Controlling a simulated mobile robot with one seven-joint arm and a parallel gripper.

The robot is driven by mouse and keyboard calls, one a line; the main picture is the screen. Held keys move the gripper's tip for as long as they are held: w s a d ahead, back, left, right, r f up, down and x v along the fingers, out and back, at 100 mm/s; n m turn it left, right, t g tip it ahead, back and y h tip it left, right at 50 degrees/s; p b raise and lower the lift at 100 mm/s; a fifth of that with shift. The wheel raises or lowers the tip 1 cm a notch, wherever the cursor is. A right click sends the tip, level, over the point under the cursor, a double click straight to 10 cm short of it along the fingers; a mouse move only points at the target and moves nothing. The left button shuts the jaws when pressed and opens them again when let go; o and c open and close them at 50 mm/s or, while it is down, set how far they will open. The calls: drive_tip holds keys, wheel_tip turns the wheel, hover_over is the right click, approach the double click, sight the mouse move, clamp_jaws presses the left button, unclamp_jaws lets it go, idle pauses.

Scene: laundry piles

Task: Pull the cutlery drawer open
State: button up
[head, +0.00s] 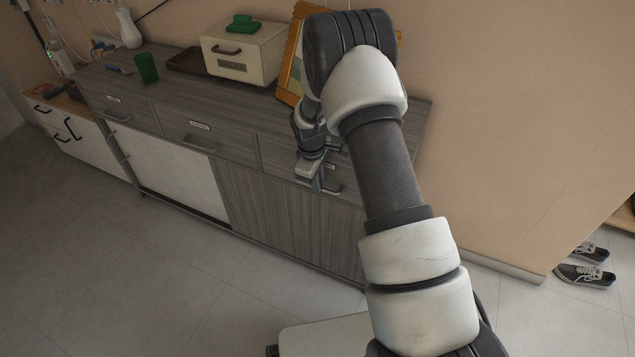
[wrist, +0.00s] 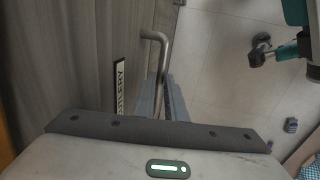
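The cutlery drawer (head: 279,157) is the rightmost of the top drawers in the grey wood-grain sideboard. Its front looks flush with the cabinet. In the wrist view its CUTLERY label (wrist: 121,86) stands on the wood front, left of the bent metal bar handle (wrist: 157,38). Part of the handle (head: 334,187) shows beside my gripper in the head view. My gripper (head: 317,183) is at the drawer front. In the wrist view its fingers (wrist: 167,99) are close together on the handle bar, which runs down between them.
The sideboard top (head: 200,92) holds a cream box (head: 243,52), a green cup (head: 146,68) and a leaning picture frame (head: 291,75). Shoes (head: 585,275) lie on the floor at right.

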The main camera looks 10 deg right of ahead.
clamp_jaws()
drive_tip(key=s+a+b, duration=0.1)
drive_tip(key=s+a, duration=1.2)
drive_tip(key=s, duration=0.4)
drive_tip(key=shift+s, duration=0.35)
drive_tip(key=o, duration=0.6)
unclamp_jaws()
drive_tip(key=shift+c, duration=0.2)
wheel_tip(320, 180, up, 17)
drive_tip(key=s+a+p, duration=0.2)
drive_tip(key=p, duration=0.2)
drive_tip(key=shift+s, duration=0.4)
drive_tip(key=shift+r, duration=0.1)
